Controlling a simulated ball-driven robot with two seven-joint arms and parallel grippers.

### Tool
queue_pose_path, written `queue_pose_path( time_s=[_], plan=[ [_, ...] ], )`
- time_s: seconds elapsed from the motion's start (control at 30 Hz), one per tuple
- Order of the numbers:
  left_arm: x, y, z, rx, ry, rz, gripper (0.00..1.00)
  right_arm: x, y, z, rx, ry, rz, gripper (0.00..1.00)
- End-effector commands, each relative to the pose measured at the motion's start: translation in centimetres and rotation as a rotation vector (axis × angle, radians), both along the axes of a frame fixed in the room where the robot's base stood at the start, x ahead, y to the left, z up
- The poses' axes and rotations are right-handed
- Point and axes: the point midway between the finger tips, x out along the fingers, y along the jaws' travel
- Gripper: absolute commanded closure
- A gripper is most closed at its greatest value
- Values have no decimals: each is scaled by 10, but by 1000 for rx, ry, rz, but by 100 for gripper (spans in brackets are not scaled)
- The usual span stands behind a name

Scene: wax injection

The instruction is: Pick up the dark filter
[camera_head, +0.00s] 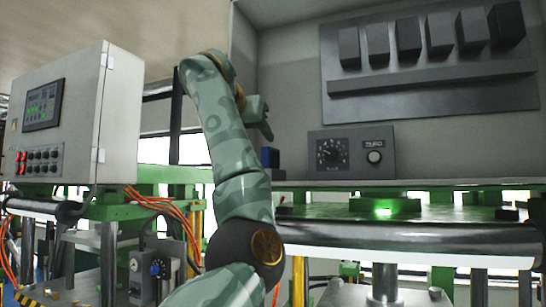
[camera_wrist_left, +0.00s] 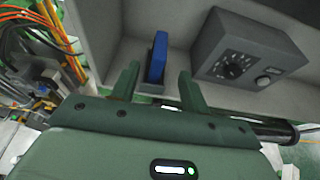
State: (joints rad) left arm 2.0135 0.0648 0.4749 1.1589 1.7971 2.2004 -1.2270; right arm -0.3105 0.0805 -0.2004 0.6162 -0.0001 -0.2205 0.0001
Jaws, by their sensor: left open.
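My left gripper (camera_head: 262,118) is open, its fingers pointing towards the shelf by the grey back wall. In the left wrist view, an upright blue block (camera_wrist_left: 158,56) with a dark lower part shows between the open fingers (camera_wrist_left: 157,78). The fingers do not grip it, and I cannot tell how far it is beyond them. In the head view, the blue block (camera_head: 270,157) stands just below the gripper. Several dark grey blocks sit on the wall rack, the darkest block (camera_head: 506,25) at its right end. I cannot tell which piece is the dark filter. My right gripper is not in view.
A grey dial box (camera_head: 350,152) stands right of the blue block, close to my left gripper; it also shows in the wrist view (camera_wrist_left: 245,58). A rack ledge (camera_head: 435,88) juts from the wall. A control cabinet (camera_head: 75,120) stands at left, with orange cables (camera_head: 165,203) beside it.

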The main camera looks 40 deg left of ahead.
Motion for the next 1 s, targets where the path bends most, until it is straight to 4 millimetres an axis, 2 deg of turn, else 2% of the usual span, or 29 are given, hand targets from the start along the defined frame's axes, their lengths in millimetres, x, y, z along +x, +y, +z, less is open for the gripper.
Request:
queue_pose_path(
  time_s=[0.03,0.1,0.27,0.37,0.5,0.6,0.73,0.93,1.0],
  plan=[
    [11,3,0,-1,4,1,55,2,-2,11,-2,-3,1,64],
    [23,7,-5,0,3,2,55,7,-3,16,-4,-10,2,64],
    [38,13,-13,0,0,2,55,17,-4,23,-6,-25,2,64],
    [46,14,-14,-1,2,2,55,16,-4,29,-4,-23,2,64],
    [67,20,-16,-1,4,2,55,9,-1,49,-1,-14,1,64],
    [80,24,-23,0,4,3,55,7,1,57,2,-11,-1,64],
    [88,27,-28,0,0,4,55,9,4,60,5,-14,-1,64],
    [89,27,-30,-1,-1,4,55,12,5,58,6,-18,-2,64],
    [89,27,-30,-1,-1,4,74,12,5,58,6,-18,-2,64]
  ],
)
